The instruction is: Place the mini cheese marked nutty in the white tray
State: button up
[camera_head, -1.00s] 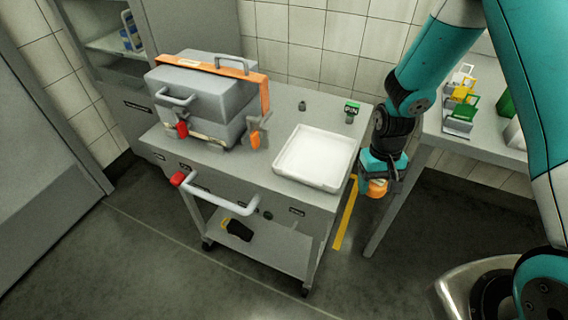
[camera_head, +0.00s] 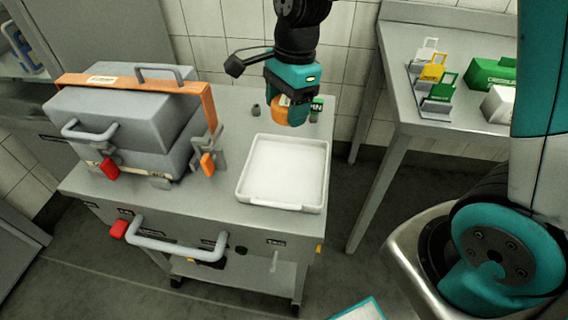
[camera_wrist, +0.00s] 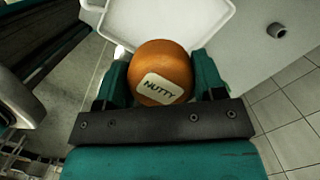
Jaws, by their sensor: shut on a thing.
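The orange mini cheese (camera_head: 278,116) is held in my gripper (camera_head: 290,113). In the wrist view the cheese (camera_wrist: 160,62) shows a pale label reading NUTTY, and the gripper's two teal fingers (camera_wrist: 162,82) are shut on its sides. The white tray (camera_head: 279,206) is empty and lies on the grey cart top. In the head view the gripper and cheese are above the cart, at the tray's far edge. In the wrist view the tray (camera_wrist: 120,20) shows behind the cheese, partly hidden by it.
A grey lidded box (camera_head: 120,125) with an orange strap stands on the cart left of the tray. A side table (camera_head: 405,60) at right holds several coloured card stands and boxes.

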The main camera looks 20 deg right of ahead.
aim_at(284, 173)
notch_tip(284, 173, down, 16)
jog(key=shift+f+b, duration=0.2)
jog(key=shift+b, duration=0.25)
jog(key=shift+f, duration=0.2)
jog(key=o, duration=1)
jog(key=shift+r, duration=0.1)
jog(key=shift+r, duration=0.1)
